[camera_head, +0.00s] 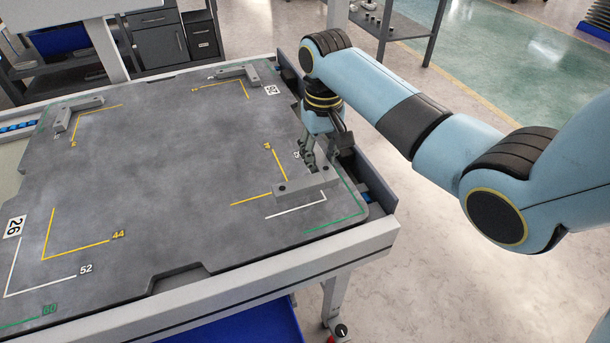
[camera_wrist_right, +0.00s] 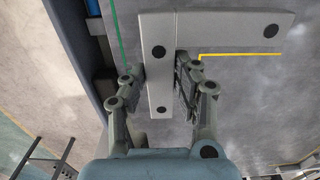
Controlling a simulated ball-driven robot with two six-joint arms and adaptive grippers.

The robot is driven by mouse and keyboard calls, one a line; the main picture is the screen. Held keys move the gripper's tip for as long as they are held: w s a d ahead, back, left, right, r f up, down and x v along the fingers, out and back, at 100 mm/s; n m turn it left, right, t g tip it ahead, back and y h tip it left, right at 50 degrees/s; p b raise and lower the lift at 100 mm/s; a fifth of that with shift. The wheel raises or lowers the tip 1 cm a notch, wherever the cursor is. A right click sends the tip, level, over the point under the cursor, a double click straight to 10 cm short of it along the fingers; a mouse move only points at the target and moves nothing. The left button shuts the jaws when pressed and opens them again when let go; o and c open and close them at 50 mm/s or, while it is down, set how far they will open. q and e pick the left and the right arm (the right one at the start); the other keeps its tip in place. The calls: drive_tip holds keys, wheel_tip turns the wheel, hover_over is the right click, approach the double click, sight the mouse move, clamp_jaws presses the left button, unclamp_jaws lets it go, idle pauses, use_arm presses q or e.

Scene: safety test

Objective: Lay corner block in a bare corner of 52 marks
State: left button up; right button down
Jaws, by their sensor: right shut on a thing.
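My right gripper (camera_head: 318,160) is shut on one leg of a grey L-shaped corner block (camera_head: 300,187) at the plate's near right corner. In the right wrist view the fingers (camera_wrist_right: 158,88) grip both sides of that leg, and the block (camera_wrist_right: 230,27) shows dark holes. The block lies between the yellow mark (camera_head: 250,198) and the white 52 mark (camera_head: 296,206), partly covering both areas; I cannot tell whether it touches the plate. Other corner blocks sit at the far left (camera_head: 80,113) and far right (camera_head: 240,73) corners. The near left corner, with its white 52 mark (camera_head: 40,287), is bare. My left gripper is out of view.
The dark grey plate (camera_head: 170,160) lies on a pale-framed table (camera_head: 330,247), its middle clear. Green outer marks (camera_head: 335,225) run near its edge. A raised dark rail (camera_head: 372,190) borders the right side. A shelf and cabinets (camera_head: 160,45) stand behind.

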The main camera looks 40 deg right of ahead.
drive_tip(key=shift+w+a+f+b, duration=0.2)
drive_tip(key=shift+w+a+f, duration=0.2)
drive_tip(key=shift+w, duration=0.15)
drive_tip(key=shift+w+a+f+b, duration=0.15)
drive_tip(key=shift+w+a+f, duration=0.1)
drive_tip(key=shift+w+f, duration=0.25)
drive_tip(key=shift+w, duration=0.2)
drive_tip(key=shift+f, duration=0.25)
wheel_tip(320, 180, down, 4)
drive_tip(key=shift+r+b, duration=0.25)
drive_tip(key=shift+b, duration=0.45)
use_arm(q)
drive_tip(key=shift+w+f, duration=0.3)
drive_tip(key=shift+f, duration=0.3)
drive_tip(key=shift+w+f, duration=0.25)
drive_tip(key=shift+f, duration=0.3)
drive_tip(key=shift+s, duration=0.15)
use_arm(e)
drive_tip(key=c, duration=1)
unclamp_jaws()
